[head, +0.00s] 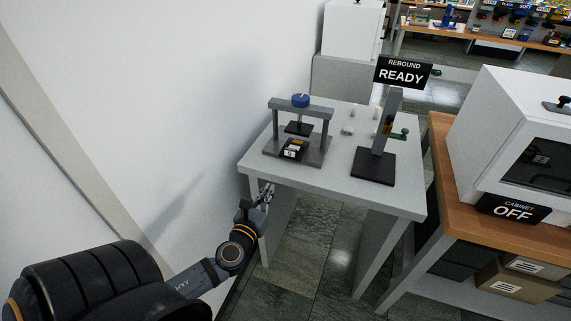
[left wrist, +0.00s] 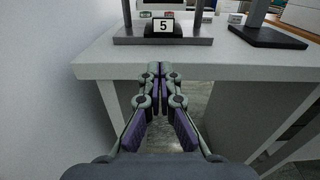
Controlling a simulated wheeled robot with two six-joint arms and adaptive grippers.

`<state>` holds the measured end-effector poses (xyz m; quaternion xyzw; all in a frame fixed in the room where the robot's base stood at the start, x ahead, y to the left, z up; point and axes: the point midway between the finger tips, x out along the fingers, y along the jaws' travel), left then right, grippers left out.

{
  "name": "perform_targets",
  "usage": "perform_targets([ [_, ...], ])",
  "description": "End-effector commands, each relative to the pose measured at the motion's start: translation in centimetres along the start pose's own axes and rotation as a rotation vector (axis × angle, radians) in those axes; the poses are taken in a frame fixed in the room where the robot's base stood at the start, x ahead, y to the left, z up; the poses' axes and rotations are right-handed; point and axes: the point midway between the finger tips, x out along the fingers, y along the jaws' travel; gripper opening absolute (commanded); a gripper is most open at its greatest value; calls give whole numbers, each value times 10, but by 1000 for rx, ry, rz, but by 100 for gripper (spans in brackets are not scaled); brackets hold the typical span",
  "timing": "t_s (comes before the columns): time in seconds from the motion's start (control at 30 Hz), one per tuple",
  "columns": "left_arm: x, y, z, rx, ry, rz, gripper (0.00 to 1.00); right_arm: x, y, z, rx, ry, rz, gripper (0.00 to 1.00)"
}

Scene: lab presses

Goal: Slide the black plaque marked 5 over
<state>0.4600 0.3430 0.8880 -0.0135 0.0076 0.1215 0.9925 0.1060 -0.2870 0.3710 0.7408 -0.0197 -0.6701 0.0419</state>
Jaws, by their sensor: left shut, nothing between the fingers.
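The black plaque marked 5 (head: 291,153) sits at the front of the grey press (head: 322,136) on the white table. It also shows in the left wrist view (left wrist: 163,27), upright and facing me at the front of the press base. My left gripper (head: 267,190) is at the table's front left corner, apart from the plaque. In the left wrist view its fingers (left wrist: 160,70) are together and empty, pointing at the table edge below the plaque. My right gripper is not in view.
The white table (head: 395,200) also holds a dark-based stand (head: 374,165) with a READY sign (head: 402,73). A white wall stands close on the left. A wooden bench (head: 440,150) with a white cabinet (head: 520,130) is on the right. The table's front edge lies between gripper and plaque.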

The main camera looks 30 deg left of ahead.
Motion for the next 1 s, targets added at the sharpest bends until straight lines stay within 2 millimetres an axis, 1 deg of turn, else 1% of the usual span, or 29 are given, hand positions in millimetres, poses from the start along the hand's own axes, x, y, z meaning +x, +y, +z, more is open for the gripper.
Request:
perform_targets([
  [0.03, -1, -3, 6, 21, -15, -6, 0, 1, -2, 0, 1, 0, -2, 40],
  [0.07, -1, -4, 8, 28, -20, -8, 0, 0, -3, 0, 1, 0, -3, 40],
  [0.17, 1, -4, 10, 30, -22, -8, 0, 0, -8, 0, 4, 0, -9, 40],
  [0.27, 9, -4, 11, 28, -22, -7, 0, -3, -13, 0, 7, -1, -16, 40],
  [0.37, 26, -4, 13, 24, -23, -6, 0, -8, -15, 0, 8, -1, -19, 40],
  [0.7, 100, -4, 13, 23, -21, -6, 0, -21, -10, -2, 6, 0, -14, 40],
  [0.83, 121, -5, 13, 24, -20, -7, 0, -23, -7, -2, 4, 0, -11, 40],
  [1.0, 136, -5, 12, 23, -19, -7, 0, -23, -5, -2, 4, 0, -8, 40],
])
